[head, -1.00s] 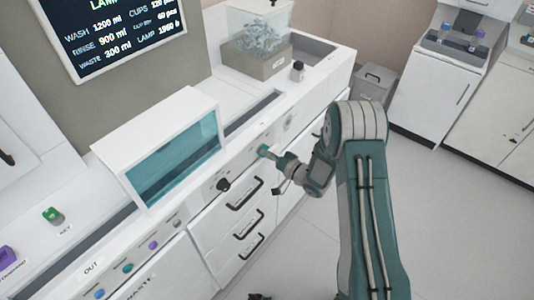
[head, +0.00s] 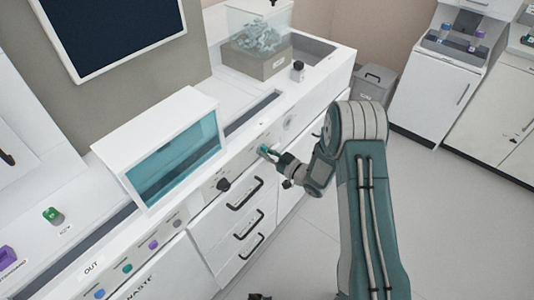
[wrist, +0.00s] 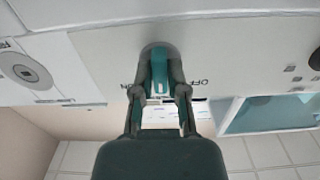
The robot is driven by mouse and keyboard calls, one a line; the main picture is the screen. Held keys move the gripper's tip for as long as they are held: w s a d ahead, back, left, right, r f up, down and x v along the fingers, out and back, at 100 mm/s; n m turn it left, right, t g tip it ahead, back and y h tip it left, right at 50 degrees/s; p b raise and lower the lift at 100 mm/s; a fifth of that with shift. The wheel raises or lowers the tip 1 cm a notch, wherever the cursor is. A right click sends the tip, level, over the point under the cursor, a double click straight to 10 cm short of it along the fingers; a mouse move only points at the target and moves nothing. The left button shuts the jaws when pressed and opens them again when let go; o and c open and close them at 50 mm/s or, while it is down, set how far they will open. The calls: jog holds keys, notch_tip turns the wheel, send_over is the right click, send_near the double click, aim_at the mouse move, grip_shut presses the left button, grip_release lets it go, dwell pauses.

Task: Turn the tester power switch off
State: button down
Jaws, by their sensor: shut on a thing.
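The tester power switch is a teal handle on the white front panel of the counter; it shows in the wrist view (wrist: 159,66) between the fingers. An ON mark lies to its left and an OFF mark (wrist: 199,83) to its right in that view, partly hidden by the fingers. My gripper (wrist: 160,82) is shut on the handle. In the head view my gripper (head: 276,154) reaches the panel from the right, and the switch is small there. The wall screen (head: 118,35) in the head view is dark and blank.
A black knob (head: 223,184) sits on the panel left of the switch. Black-handled drawers (head: 242,222) lie below. A teal-windowed box (head: 172,158) and a clear bin (head: 260,38) stand on the counter. The floor at right is clear.

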jog(key=shift+f+n, duration=0.15)
jog(key=shift+n, duration=4.45)
jog(key=c, duration=0.7)
grip_release()
jog(key=shift+o, duration=0.2)
